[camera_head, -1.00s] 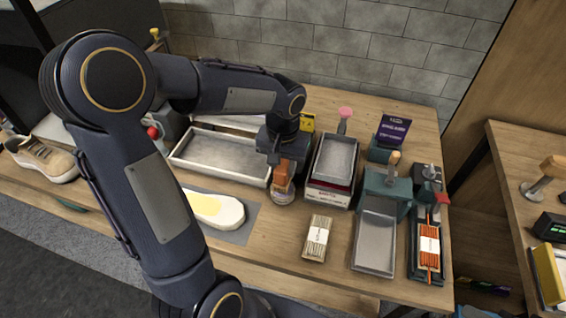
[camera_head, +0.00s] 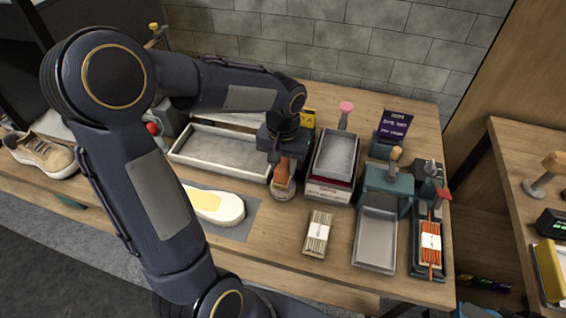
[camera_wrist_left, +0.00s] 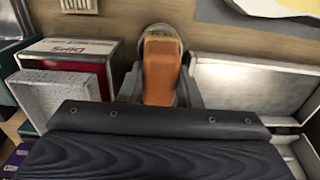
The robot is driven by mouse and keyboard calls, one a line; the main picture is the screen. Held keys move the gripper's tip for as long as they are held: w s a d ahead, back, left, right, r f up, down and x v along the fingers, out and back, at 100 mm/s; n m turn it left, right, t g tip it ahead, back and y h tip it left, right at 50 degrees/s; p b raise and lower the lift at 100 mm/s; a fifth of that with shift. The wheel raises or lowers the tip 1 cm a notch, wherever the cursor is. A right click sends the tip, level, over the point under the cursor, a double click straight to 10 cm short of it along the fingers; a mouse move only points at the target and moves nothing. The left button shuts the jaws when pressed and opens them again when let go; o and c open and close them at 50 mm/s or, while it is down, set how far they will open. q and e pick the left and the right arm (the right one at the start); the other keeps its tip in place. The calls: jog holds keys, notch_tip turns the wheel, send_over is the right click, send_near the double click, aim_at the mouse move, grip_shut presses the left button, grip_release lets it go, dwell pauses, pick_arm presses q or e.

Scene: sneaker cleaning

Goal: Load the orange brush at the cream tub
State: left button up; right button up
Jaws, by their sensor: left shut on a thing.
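The orange brush (camera_head: 283,174) is held in my left gripper (camera_head: 286,158), pointing down over the table. In the left wrist view the orange brush (camera_wrist_left: 160,68) sits between the two fingers of my left gripper (camera_wrist_left: 160,88), which are shut on it. The cream tub (camera_head: 283,193) is a small round dish directly under the brush's lower end. Its pale rim (camera_wrist_left: 161,30) shows around the brush end in the left wrist view. The brush end meets or overlaps the tub; the exact contact is hidden. My right gripper is not in view.
A long pale tray (camera_head: 222,150) lies to the left, and a grey tray on a red-and-white box (camera_head: 328,191) stands close on the right. A shoe-shaped pale piece (camera_head: 217,207) lies on a grey mat in front left. A bundle of sticks (camera_head: 318,232) lies front right.

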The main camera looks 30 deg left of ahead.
aim_at(283, 164)
pick_arm(q)
jog(key=shift+s+f+b, duration=0.1)
jog(key=shift+f+b, duration=0.35)
jog(key=shift+f, duration=0.1)
dwell(1.1)
jog(key=shift+r+p, duration=2.9)
jog(key=shift+r, duration=0.7)
